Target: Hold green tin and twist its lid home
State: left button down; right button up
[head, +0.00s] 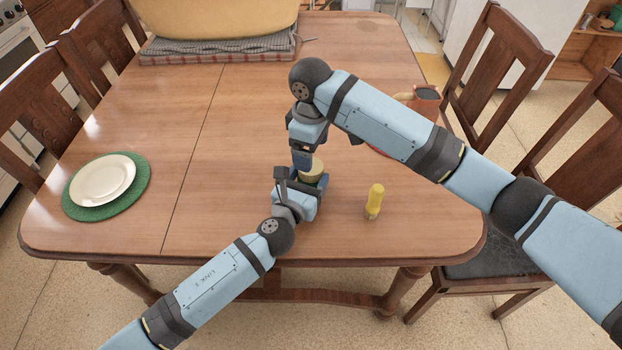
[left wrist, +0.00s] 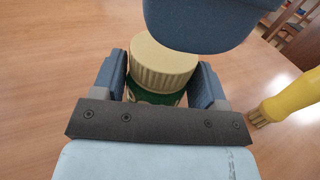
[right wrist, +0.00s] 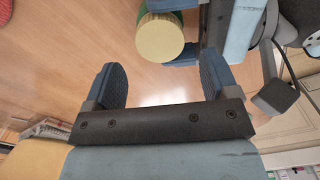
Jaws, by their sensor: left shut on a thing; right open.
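The green tin (left wrist: 155,98) stands upright on the wooden table with a ribbed cream lid (left wrist: 165,68) on its top. My left gripper (left wrist: 158,82) is shut on the tin, one finger on each side of it. In the head view the lid (head: 313,168) shows between my two arms, and the tin is mostly hidden by my left gripper (head: 298,190). My right gripper (right wrist: 163,78) is open and empty, its fingers apart from the lid (right wrist: 160,38). The green tin (right wrist: 172,5) shows behind the lid there. Whether the lid is fully seated cannot be told.
A yellow-handled brush (head: 375,200) stands close to the right of the tin. A white plate (head: 103,180) lies on a green mat (head: 140,195) at the left. A checked cloth (head: 200,55) lies at the back.

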jog(key=shift+f, duration=2.6)
jog(key=c, duration=0.9)
jog(key=m, duration=0.3)
jog(key=shift+m, duration=0.3)
jog(key=o, duration=1)
